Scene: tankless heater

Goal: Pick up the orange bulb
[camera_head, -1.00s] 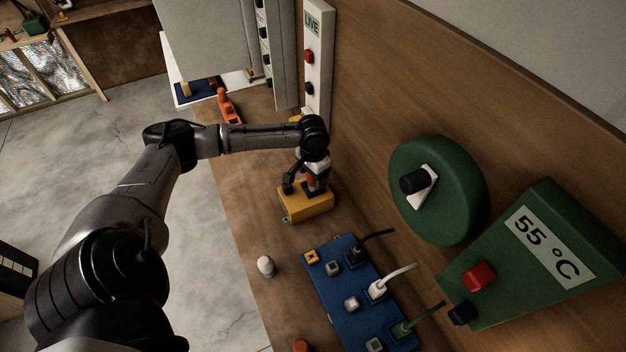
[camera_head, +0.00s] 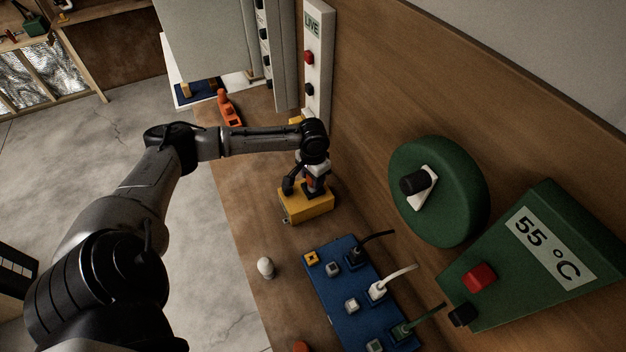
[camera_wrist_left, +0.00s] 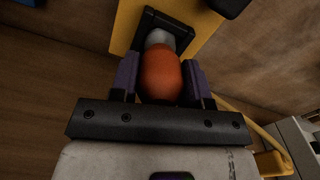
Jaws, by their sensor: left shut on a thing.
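The orange bulb (camera_wrist_left: 160,75) sits between the two purple-padded fingers of my left gripper (camera_wrist_left: 159,80), which is shut on it. Its pale base (camera_wrist_left: 160,38) points at the black socket frame (camera_wrist_left: 147,22) on the yellow box (camera_wrist_left: 124,27). I cannot tell whether the base is still seated in the socket. In the head view my left gripper (camera_head: 313,186) points down over the yellow box (camera_head: 306,209), and the bulb is mostly hidden by the gripper. My right gripper is not in view.
A white bulb-like piece (camera_head: 265,267) stands on the bench nearer the front. A blue panel (camera_head: 335,290) with plugs and cords lies beside it. A green dial (camera_head: 455,215) and a green 55 °C unit (camera_head: 540,250) are at the right. An orange tool (camera_head: 228,107) lies farther back.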

